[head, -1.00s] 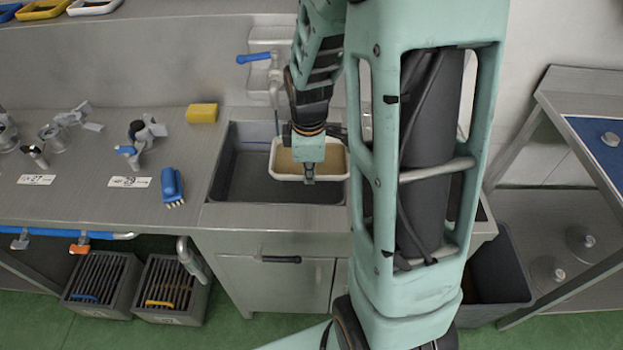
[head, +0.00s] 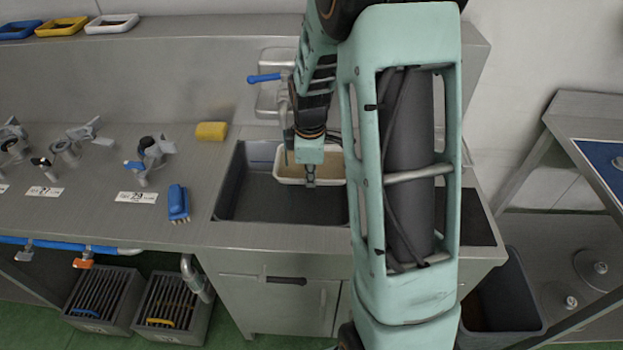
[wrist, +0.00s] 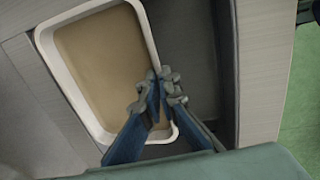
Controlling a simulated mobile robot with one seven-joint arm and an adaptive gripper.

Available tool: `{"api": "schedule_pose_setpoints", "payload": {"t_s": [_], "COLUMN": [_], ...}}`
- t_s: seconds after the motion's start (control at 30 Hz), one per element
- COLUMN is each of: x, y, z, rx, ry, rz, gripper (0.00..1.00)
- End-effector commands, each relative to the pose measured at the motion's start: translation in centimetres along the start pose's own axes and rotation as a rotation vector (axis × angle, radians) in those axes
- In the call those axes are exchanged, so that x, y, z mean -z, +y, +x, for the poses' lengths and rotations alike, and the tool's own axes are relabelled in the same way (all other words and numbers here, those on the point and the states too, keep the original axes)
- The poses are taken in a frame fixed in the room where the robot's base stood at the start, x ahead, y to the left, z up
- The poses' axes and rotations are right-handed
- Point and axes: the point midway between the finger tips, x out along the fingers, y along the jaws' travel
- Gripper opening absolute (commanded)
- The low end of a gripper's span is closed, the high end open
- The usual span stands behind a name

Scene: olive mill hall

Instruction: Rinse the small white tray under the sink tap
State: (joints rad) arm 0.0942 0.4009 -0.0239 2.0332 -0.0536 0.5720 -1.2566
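The small white tray (head: 281,180) is over the back part of the sink basin (head: 240,195). Its inside is covered with a brown film, clear in the wrist view (wrist: 58,87). My gripper (head: 310,181) is at the tray's near rim, and in the wrist view its fingers (wrist: 158,92) are closed together on that rim. The tap, with a blue lever (head: 264,77), stands behind the basin. Its spout comes down close to the tray's back left. I cannot make out any water stream. My arm hides the tray's right end.
A yellow sponge (head: 211,131) and a blue brush (head: 178,203) lie on the counter left of the basin. Metal fittings stand farther left. Several coloured trays (head: 62,27) sit on the back ledge. A steel rack (head: 590,150) stands at the right.

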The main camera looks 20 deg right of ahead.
Motion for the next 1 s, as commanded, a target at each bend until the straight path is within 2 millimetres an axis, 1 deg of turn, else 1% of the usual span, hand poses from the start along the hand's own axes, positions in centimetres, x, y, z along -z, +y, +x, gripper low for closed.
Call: {"api": "schedule_pose_setpoints", "payload": {"t_s": [0.37, 0.8, 1.0], "x": [0.0, -1.1, -1.1], "y": [0.1, 0.4, 0.3], "z": [-0.1, 0.0, 0.0], "rx": [-0.002, -0.002, -0.002], "ry": [0.001, 0.001, 0.001], "rz": [0.000, 0.001, -0.001], "gripper": [0.00, 0.00, 0.00]}}
